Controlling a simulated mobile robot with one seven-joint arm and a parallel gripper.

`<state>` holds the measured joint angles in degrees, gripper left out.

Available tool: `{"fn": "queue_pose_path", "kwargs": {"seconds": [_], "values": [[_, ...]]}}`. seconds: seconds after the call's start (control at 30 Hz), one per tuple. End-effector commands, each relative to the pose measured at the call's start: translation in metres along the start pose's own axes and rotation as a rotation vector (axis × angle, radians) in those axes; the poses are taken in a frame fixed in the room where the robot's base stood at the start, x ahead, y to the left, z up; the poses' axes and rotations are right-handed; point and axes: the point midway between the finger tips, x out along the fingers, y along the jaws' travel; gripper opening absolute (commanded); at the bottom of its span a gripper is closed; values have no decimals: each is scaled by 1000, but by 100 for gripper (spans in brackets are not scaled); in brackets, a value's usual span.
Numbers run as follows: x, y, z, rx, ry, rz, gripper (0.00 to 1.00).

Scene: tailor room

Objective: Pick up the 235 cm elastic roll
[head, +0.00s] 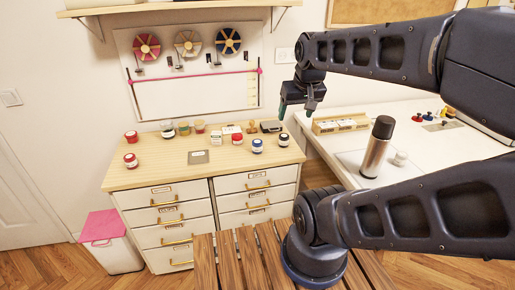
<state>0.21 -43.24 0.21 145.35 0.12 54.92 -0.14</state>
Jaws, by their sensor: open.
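Several small rolls or jars stand on the wooden top of the drawer cabinet (170,177). They include a red one (131,137) and a red-and-white one (131,161) at the left. A blue-and-white one (257,146) and a dark-topped one (284,140) stand at the right. Their labels are too small to read, so I cannot tell which is the 235 cm elastic roll. My gripper (296,112) points down with its fingers apart and nothing between them. In the picture it appears above and right of these items, apart from them.
A white table (345,158) at the right holds a brown bottle with a black cap (376,148). A pink-lidded bin (106,240) stands at lower left. The cabinet top's front left is clear.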

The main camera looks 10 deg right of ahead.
Motion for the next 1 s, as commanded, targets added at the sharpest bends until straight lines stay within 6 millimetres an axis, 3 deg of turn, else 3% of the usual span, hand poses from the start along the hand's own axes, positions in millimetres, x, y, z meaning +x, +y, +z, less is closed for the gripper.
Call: {"fn": "queue_pose_path", "kwargs": {"seconds": [0.37, 1.0], "values": [[6, 1, -2, -27, -32, 14, 71], [88, 16, -38, -477, -484, 270, 71]]}}
